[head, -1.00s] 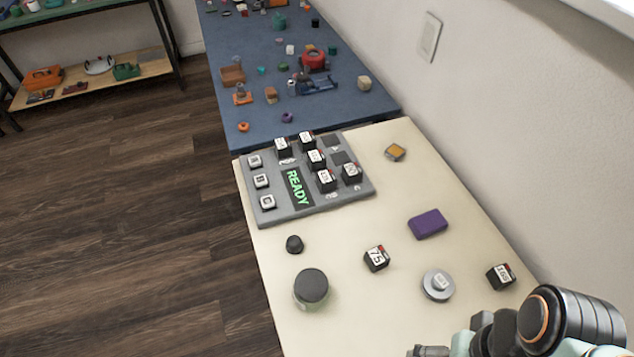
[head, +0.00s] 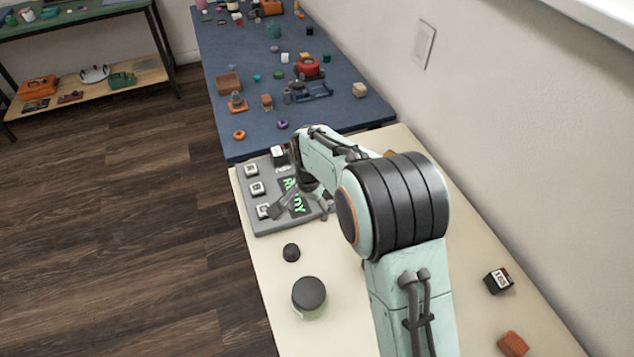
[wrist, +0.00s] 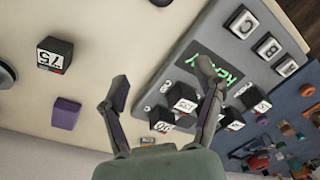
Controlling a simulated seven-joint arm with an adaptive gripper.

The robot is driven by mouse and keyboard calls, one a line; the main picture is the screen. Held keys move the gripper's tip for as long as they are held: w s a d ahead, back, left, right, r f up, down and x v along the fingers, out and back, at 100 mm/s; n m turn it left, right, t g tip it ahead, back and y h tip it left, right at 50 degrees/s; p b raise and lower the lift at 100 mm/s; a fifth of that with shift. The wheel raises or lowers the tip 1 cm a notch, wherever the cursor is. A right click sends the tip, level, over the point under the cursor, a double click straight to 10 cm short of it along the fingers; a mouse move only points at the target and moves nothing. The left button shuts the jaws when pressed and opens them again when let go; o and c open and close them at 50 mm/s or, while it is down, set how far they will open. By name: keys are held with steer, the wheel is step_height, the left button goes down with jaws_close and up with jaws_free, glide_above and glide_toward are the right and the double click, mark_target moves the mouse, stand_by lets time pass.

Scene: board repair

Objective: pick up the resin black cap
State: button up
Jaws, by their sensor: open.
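No label marks the resin black cap. A small round black piece (head: 291,252) sits on the cream table, and a wider round black lid (head: 309,292) tops a pale jar just in front of it. I cannot tell whether either is the cap. Black cubes with white labels are also present: one marked 75 (wrist: 55,55), another at the right in the head view (head: 498,281), and several on the grey board (wrist: 222,60). My gripper (wrist: 162,82) is open and empty above the board's edge, its fingers apart. In the head view my arm hides much of the board and middle table.
A purple block (wrist: 65,113) lies on the cream table near the board. A reddish-orange block (head: 512,343) lies at the front right. The blue table (head: 340,115) behind holds many small parts. A wall bounds the right side.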

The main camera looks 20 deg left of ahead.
steer(key=n+g, duration=0.1)
glide_above(291, 249)
steer(key=shift+h, duration=0.4)
step_height(291, 249, down, 5)
steer(key=shift+w+d+r, duration=0.1)
steer(key=shift+w, duration=0.05)
steer(key=shift+f, duration=0.35)
step_height(291, 249, down, 6)
steer(key=shift+r, duration=0.1)
steer(key=c, duration=0.9)
steer(key=shift+c, duration=0.2)
